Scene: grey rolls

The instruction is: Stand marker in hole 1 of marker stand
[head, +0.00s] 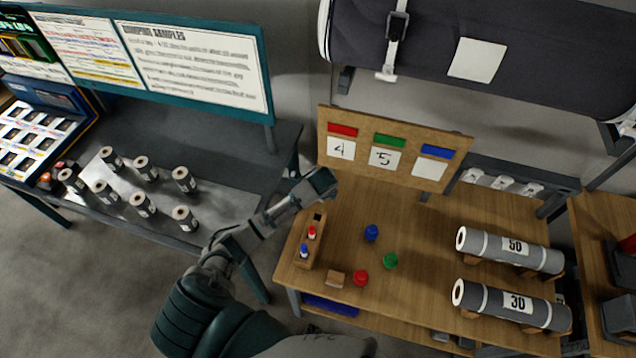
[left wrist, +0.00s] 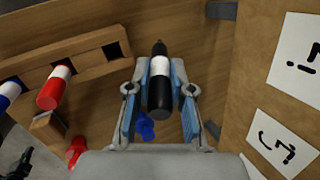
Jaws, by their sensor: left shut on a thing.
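My left gripper (head: 320,184) is above the wooden table, between the marker stand and the upright board. In the left wrist view my left gripper (left wrist: 161,92) is shut on a black marker with a white band (left wrist: 160,68); its dark tip points up in the picture. The marker cannot be made out clearly in the head view. The wooden marker stand (head: 303,262) also shows in the wrist view (left wrist: 85,68). It holds a red marker (head: 311,232) and a blue marker (head: 304,250); its far hole (head: 318,217) is empty. My right gripper is not in view.
A blue cap (head: 371,232), green cap (head: 390,260), red cap (head: 361,277) and small wooden block (head: 335,279) lie on the table. A board (head: 455,145) with colour strips and note cards stands behind. Two grey rolls (head: 510,250) lie at right.

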